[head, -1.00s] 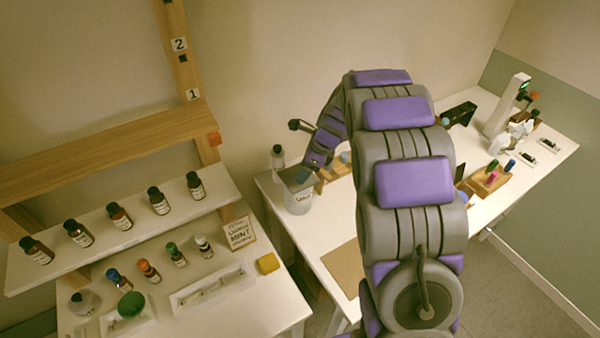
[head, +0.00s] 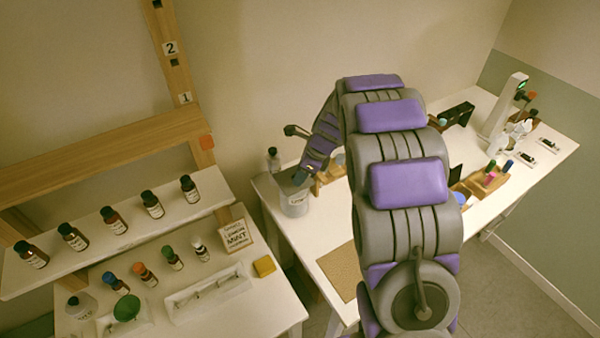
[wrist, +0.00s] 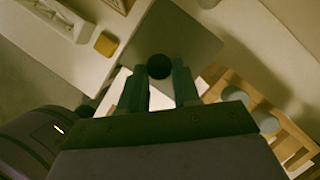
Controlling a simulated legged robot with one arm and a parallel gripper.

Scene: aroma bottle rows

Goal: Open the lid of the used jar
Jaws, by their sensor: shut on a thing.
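The used jar (head: 294,204) is a pale, labelled container at the left end of the back table. My gripper (head: 301,178) is at its top. A grey lid (head: 285,180) shows beside the fingers there. In the wrist view, my gripper (wrist: 160,82) has its two fingers closed around a dark round knob (wrist: 159,66) on the flat grey lid (wrist: 170,30). Whether the lid touches the jar's rim or is raised cannot be told.
A small dark-capped bottle (head: 274,160) stands behind the jar. A wooden holder (head: 330,173) is close on its right. A brown mat (head: 342,270) lies in front.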

